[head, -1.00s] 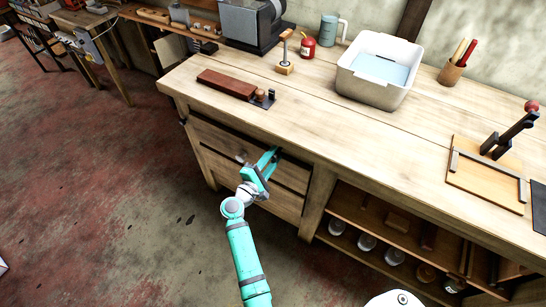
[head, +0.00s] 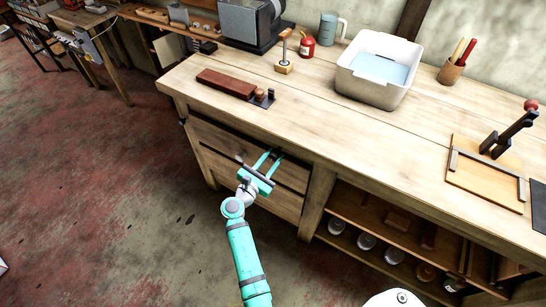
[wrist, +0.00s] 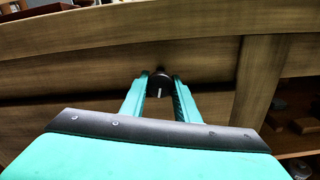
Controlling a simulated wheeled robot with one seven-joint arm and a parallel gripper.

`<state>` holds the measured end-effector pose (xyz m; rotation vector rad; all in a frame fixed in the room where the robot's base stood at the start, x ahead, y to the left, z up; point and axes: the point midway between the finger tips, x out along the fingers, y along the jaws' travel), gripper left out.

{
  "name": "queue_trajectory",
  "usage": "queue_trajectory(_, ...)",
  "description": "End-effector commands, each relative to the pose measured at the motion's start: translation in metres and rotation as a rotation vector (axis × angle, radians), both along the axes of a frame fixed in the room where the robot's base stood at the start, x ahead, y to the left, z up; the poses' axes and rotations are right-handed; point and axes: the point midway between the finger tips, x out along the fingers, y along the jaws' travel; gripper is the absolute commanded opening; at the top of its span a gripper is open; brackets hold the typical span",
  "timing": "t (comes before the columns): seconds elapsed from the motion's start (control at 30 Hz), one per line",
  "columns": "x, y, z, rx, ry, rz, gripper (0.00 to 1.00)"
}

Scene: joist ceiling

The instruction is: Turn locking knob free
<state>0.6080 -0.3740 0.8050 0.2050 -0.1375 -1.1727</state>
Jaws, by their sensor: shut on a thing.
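The locking knob (wrist: 159,84) is a small round black knob with a white line on its face, on the wooden drawer front under the bench top. In the wrist view the white line stands upright. My gripper (wrist: 160,87) has its two teal fingers on the left and right sides of the knob, shut on it. In the head view my gripper (head: 270,156) reaches the upper drawer (head: 215,139) near its right end, and the knob is mostly hidden by the fingers there.
The workbench top (head: 300,115) overhangs the drawers just above my gripper. A post (head: 318,203) and an open shelf (head: 385,232) with jars are to the right. A white basin (head: 378,75) and a wooden block (head: 227,84) stand on top. The floor at left is clear.

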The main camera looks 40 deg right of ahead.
Motion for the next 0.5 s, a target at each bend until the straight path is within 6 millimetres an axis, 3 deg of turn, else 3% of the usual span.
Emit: queue_trajectory(0.5, -0.0007, 0.0008, -0.0017, -0.088, 0.217, 0.002, 0.06)
